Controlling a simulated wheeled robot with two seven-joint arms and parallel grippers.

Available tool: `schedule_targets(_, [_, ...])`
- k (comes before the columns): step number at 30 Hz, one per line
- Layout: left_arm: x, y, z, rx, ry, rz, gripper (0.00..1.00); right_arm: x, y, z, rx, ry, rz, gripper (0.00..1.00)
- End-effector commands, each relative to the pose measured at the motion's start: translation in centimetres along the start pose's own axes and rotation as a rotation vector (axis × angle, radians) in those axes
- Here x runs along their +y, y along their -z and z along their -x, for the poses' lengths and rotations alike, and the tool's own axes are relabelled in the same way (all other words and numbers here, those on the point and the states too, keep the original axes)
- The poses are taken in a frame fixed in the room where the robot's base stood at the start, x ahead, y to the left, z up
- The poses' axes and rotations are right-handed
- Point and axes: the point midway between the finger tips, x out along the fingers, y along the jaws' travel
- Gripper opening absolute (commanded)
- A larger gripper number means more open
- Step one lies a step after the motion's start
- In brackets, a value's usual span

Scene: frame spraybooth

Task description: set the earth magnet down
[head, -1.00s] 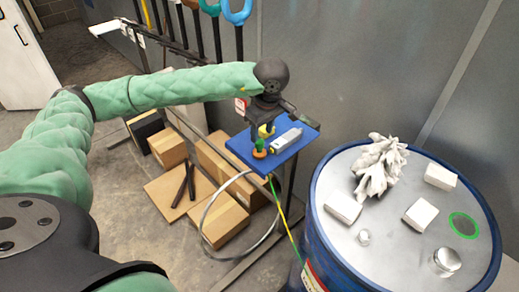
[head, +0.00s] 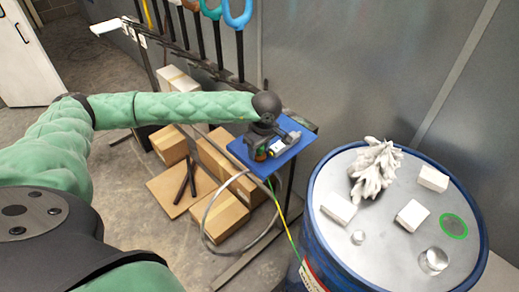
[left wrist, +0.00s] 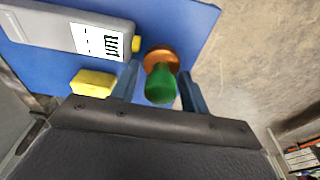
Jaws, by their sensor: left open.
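The earth magnet, an orange disc with a green knob (left wrist: 161,86), stands at the edge of the blue shelf (left wrist: 188,22). In the head view the magnet (head: 260,156) is mostly hidden by my left gripper (head: 262,146). In the left wrist view my left gripper (left wrist: 157,88) is open, with one finger on each side of the green knob. Whether either finger touches it I cannot tell. My right gripper is not in view.
A grey device with a label (left wrist: 95,38) and a yellow block (left wrist: 93,83) lie beside the magnet on the shelf. A blue drum (head: 318,240) with white blocks and gloves stands to the right. Cardboard boxes (head: 226,214) and a hose loop lie below.

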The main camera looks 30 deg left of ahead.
Motion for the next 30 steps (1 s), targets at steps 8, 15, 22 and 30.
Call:
schedule_targets(8, [0.0, 0.0, -0.4, 0.0, -0.001, 0.0, 0.45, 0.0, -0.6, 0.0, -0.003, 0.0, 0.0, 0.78])
schedule_targets(15, [0.0, 0.0, -0.3, 0.0, -0.001, 0.0, 0.12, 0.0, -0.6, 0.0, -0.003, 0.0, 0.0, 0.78])
schedule_targets(22, [0.0, 0.0, -0.3, 0.0, -0.002, 0.0, 0.06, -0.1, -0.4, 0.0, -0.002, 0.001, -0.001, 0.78])
schedule_targets(30, [0.1, 0.1, 0.7, 0.0, -0.005, 0.0, 0.06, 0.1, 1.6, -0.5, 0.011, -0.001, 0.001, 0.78])
